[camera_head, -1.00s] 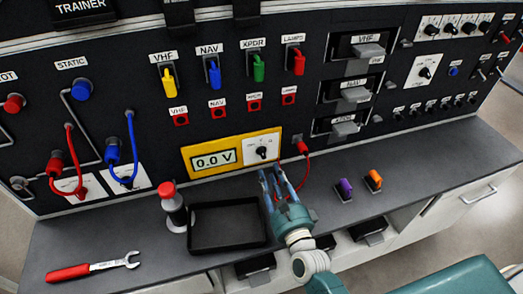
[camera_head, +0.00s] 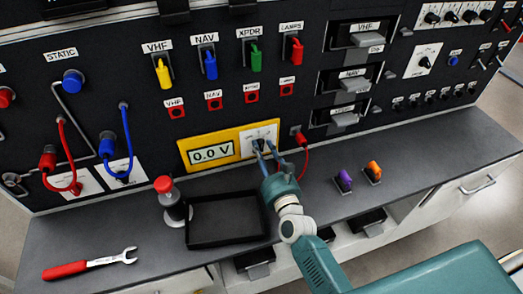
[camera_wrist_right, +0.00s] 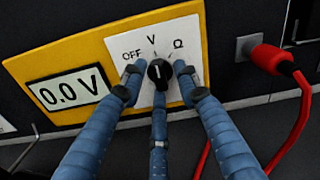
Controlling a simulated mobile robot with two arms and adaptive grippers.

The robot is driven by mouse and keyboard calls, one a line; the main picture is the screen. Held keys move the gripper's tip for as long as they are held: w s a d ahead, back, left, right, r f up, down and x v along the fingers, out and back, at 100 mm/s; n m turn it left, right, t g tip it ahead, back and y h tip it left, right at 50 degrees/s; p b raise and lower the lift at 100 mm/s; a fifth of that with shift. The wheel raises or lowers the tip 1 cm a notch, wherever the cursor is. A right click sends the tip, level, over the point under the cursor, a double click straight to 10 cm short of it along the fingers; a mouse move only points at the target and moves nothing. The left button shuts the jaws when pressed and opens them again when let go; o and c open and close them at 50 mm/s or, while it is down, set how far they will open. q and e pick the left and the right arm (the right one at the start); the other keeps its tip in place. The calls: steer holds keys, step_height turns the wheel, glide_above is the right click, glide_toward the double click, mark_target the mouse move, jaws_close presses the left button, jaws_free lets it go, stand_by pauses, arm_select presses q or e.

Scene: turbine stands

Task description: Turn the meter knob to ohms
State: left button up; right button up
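The yellow meter (camera_head: 184,147) is set in the black panel and its display (camera_head: 212,154) reads 0.0 V. Its black knob (camera_wrist_right: 159,72) sits on a white dial plate (camera_wrist_right: 182,32) marked OFF, V and Ω; the white pointer line stands about upright, toward V. My right gripper (camera_head: 265,147) is at the knob, its blue fingers spread around it; in the wrist view the right gripper (camera_wrist_right: 160,78) has fingertips on both sides and one below. The fingers look apart; contact with the knob is unclear. My left gripper is not in view.
A red plug (camera_wrist_right: 272,58) with a red cable sits right of the meter. Purple (camera_head: 343,181) and orange (camera_head: 373,171) switches are at right.

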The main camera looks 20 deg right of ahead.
steer(key=shift+w, duration=0.55)
